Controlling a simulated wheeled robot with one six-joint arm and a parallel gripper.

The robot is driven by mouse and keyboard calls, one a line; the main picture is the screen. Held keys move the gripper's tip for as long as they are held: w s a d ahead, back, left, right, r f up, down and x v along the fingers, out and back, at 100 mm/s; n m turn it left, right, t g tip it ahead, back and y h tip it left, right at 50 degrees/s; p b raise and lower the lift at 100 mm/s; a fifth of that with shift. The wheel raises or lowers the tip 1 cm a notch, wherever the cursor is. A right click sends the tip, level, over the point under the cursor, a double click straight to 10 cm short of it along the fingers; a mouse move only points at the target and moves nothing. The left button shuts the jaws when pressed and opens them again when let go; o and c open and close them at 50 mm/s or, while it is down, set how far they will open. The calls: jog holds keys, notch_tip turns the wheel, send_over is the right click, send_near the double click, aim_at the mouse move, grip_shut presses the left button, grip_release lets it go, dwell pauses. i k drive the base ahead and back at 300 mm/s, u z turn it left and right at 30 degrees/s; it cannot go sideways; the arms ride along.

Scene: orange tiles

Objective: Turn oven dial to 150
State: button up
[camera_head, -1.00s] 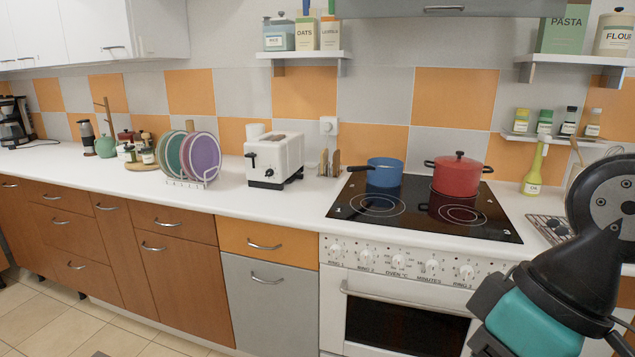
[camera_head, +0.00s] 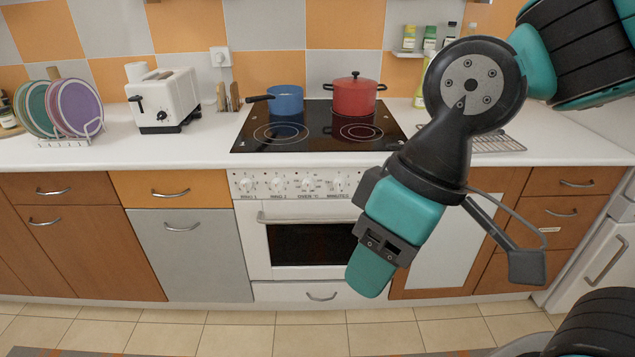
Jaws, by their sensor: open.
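The oven dial (camera_head: 308,184) is a round white knob in the middle of the oven's white control panel, above the label "OVEN °C". Its pointer and scale numbers are too small to read. My gripper (camera_head: 370,274) is open and hangs in front of the right part of the oven. It is below and to the right of the oven dial, apart from it. One finger largely hides the other. The arm covers the right end of the control panel.
Similar knobs flank the dial, including the ring 2 knob (camera_head: 277,184) and the minutes knob (camera_head: 339,184). The oven handle (camera_head: 290,218) runs below them. A blue pot (camera_head: 287,101) and a red pot (camera_head: 354,97) stand on the hob (camera_head: 320,132). The floor before the oven is clear.

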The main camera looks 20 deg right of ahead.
aim_at(307, 184)
jog(key=u, duration=0.05)
jog(key=k, duration=0.55)
jog(key=z, duration=0.05)
jog(key=i, duration=0.65)
jog(key=z, duration=0.7)
jog(key=i, duration=0.4)
jog(key=z, duration=0.4)
